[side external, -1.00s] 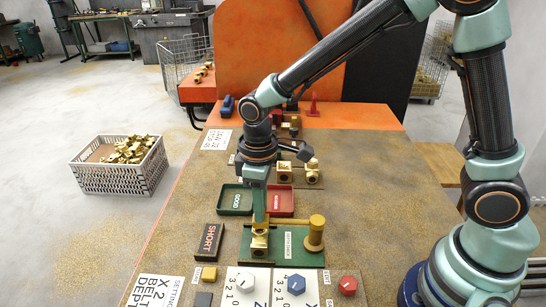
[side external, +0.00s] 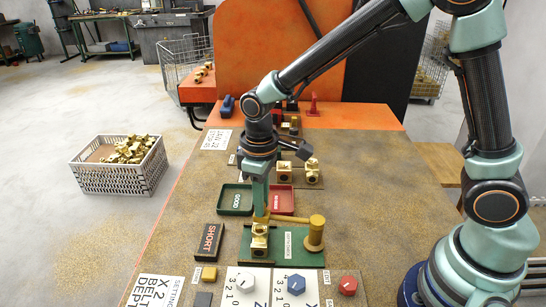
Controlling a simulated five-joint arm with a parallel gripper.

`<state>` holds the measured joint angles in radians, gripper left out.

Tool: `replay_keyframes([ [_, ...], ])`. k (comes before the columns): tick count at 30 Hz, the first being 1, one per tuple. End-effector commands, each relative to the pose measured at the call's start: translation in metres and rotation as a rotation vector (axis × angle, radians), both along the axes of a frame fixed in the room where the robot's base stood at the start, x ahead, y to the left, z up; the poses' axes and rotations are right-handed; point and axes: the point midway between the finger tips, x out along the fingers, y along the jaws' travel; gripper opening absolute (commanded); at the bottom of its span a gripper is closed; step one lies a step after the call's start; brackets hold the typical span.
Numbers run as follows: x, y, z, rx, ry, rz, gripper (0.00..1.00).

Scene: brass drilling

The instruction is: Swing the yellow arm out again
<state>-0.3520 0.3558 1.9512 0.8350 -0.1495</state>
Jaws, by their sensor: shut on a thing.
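The yellow arm (side external: 288,219) reaches left from the top of a yellow post (side external: 315,234) on a green plate (side external: 287,246). A brass fitting (side external: 259,241) stands at the plate's left side, just in front of the arm's free end. My gripper (side external: 261,213) points down from above and is shut at the free end of the yellow arm. Its fingertips partly hide that end. The arm's free end now lies a little behind the fitting.
Behind the plate are a green GOOD tray (side external: 234,199) and a red tray (side external: 281,201). Brass fittings (side external: 312,171) stand farther back. A dark SHORT block (side external: 208,240) lies to the left. A blue knob (side external: 296,284) and a red knob (side external: 347,285) sit in front.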

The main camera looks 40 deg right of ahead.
Motion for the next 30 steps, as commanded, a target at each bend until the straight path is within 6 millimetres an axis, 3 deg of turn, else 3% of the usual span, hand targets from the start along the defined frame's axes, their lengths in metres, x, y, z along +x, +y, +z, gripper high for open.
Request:
replay_keyframes([
  [15, 0.024, -0.051, 0.002, 0.001, -0.003, -0.472, 0.0],
  [30, 0.022, -0.103, 0.002, 0.001, -0.004, -0.927, 0.0],
])
